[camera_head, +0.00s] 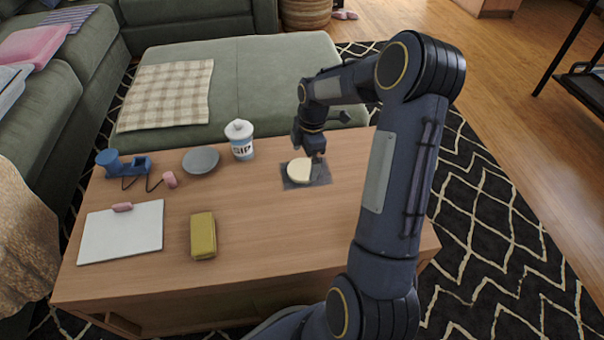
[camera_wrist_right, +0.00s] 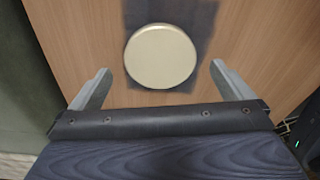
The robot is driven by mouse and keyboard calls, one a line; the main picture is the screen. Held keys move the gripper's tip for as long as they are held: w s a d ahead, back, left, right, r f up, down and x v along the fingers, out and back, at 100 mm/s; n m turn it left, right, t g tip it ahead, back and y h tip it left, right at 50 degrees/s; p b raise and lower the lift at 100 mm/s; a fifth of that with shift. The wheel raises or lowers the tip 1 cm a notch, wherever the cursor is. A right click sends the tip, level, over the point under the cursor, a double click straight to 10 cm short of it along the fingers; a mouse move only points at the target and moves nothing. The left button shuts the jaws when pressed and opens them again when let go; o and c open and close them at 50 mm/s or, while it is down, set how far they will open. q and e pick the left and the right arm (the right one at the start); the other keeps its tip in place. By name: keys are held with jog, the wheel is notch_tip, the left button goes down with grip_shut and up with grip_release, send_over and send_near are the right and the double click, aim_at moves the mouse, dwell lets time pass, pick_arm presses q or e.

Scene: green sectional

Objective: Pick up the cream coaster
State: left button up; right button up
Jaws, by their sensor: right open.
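The cream coaster (camera_head: 299,171) is a round disc lying on a dark grey square mat (camera_head: 321,174) on the wooden coffee table. In the right wrist view the coaster (camera_wrist_right: 160,56) lies flat, ahead of and between the two fingers. My right gripper (camera_head: 314,157) is at the coaster's far right side in the head view. The right gripper (camera_wrist_right: 161,88) is open, its fingers apart and empty. The height of the fingers above the table is hard to tell. My left gripper is not in view.
The coffee table (camera_head: 270,225) also holds a cup (camera_head: 240,140), a grey bowl (camera_head: 201,160), a blue object (camera_head: 122,163), a white board (camera_head: 120,236) and a yellow block (camera_head: 203,236). The tabletop around the mat is clear. A green ottoman (camera_head: 265,85) stands behind.

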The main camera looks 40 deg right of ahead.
aim_at(303, 168)
jog(key=f, duration=0.3)
jog(key=shift+a+b, duration=0.2)
jog(key=shift+b, duration=0.2)
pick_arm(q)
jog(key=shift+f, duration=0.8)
pick_arm(e)
jog(key=shift+r, duration=0.1)
jog(key=c, duration=1)
